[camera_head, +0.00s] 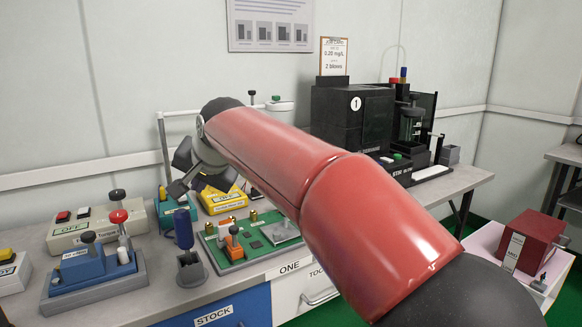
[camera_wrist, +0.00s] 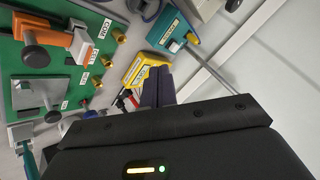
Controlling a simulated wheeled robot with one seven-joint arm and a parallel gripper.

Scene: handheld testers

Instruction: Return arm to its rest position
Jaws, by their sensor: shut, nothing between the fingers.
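My red arm reaches across the middle of the head camera view, over the workbench (camera_head: 120,304). My gripper (camera_head: 178,187) hangs at the far end of the arm, above the bench near the yellow tester (camera_head: 222,200). In the wrist view its two dark fingers (camera_wrist: 157,75) are together with nothing between them. The yellow tester (camera_wrist: 148,72) shows just beyond the fingertips there. I cannot tell the exact height of the fingers above the bench. My arm hides part of the bench behind it.
A green board (camera_head: 244,247) with an orange clamp lies in front of the gripper. A blue-handled tool (camera_head: 184,229) stands upright in a holder close by. A blue fixture (camera_head: 92,268) is at left. A black machine (camera_head: 352,118) stands behind the arm, and a red box (camera_head: 530,243) at right.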

